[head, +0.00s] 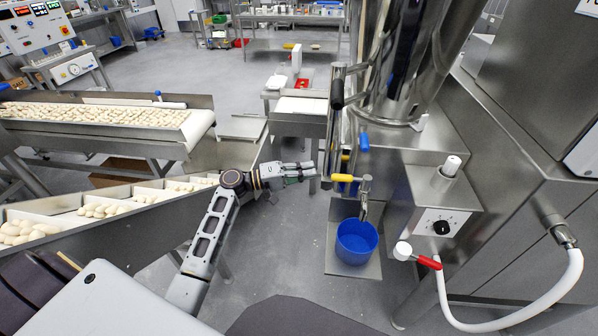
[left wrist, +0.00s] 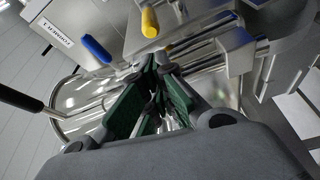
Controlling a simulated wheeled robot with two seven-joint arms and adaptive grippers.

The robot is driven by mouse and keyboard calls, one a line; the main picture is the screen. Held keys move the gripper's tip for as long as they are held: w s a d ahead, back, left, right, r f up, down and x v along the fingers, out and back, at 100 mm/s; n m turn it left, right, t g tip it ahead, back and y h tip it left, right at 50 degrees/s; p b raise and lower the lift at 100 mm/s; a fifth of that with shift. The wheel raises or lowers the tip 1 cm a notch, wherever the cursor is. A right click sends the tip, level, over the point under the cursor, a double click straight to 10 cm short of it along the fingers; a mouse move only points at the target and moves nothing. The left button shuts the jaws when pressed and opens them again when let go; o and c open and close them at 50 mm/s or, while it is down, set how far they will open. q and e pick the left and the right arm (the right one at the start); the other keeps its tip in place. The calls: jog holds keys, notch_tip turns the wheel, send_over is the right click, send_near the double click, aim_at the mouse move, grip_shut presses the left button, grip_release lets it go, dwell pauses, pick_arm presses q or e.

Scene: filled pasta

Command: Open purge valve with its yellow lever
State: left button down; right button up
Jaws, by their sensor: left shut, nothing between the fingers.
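A yellow lever (head: 343,178) lies roughly level on a metal valve (head: 365,187) at the machine's side, above a blue bucket (head: 357,243). My left gripper (head: 308,170) is shut and empty, just left of the lever, pointing right at it; a small gap seems to lie between them. In the left wrist view its green-padded fingers (left wrist: 150,98) point at the machine. My right gripper is out of view.
A control box with a black knob (head: 440,227) and a red-handled hose valve (head: 429,262) are at right. A pasta conveyor (head: 205,122) stands at left.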

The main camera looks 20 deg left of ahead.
aim_at(337, 166)
pick_arm(q)
jog(key=x, duration=0.4)
jog(key=shift+w+d, duration=0.1)
jog(key=shift+d, duration=0.05)
jog(key=shift+w+d+p, duration=0.3)
jog(key=shift+d+p, duration=0.05)
jog(key=shift+d, duration=0.05)
jog(key=shift+w+d, duration=0.1)
jog(key=shift+d, duration=0.05)
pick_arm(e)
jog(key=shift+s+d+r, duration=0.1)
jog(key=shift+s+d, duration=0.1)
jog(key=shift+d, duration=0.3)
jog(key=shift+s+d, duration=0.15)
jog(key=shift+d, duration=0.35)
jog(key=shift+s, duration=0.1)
